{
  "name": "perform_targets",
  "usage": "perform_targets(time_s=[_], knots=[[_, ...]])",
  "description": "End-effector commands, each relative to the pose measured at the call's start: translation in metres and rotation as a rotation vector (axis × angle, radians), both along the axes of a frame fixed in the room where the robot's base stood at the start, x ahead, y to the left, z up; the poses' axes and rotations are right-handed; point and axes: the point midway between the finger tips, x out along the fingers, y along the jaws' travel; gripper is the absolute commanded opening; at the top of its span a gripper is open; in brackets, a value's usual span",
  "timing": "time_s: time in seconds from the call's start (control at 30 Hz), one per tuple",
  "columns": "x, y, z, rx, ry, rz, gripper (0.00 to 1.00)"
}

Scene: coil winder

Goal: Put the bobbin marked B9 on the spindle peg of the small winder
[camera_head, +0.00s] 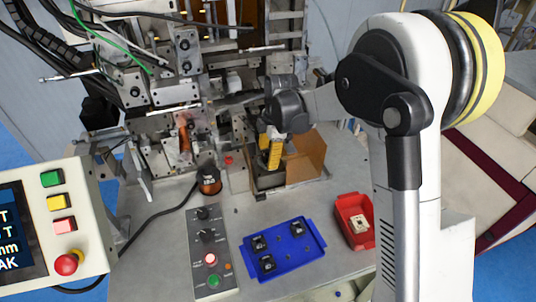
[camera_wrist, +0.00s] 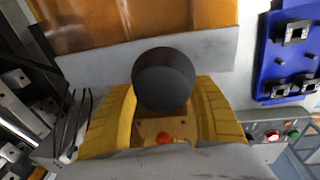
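My gripper (camera_head: 273,160) points down beside the orange guard (camera_head: 305,160) of what looks like the small winder; its yellow fingers stand apart in the wrist view (camera_wrist: 164,105). A dark round part (camera_wrist: 164,78) shows between the fingertips. Whether the fingers press on it, and what it is, I cannot tell. Several small dark bobbins sit in the blue tray (camera_head: 273,276): one at back left (camera_head: 259,243), one at front left (camera_head: 267,264), one at back right (camera_head: 295,227). Their marks are too small to read, so I cannot pick out B9. The spindle peg is not clearly visible.
A red bin (camera_head: 351,207) with a pale part (camera_head: 360,224) stands right of the tray. A control strip (camera_head: 211,270) with knobs and buttons lies left. A copper-wound spool (camera_head: 209,182) stands behind it. Larger machinery (camera_head: 165,70) fills the back left; a control panel (camera_head: 50,225) stands front left.

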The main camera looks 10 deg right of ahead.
Motion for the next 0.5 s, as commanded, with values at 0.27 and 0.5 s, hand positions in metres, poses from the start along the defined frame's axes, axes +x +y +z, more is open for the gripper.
perform_targets(time_s=[0.27, 0.5], knots=[[-0.001, -0.002, 0.013, 0.000, 0.000, 0.000, 0.58], [-0.006, -0.008, 0.065, 0.000, 0.000, 0.000, 0.58]])
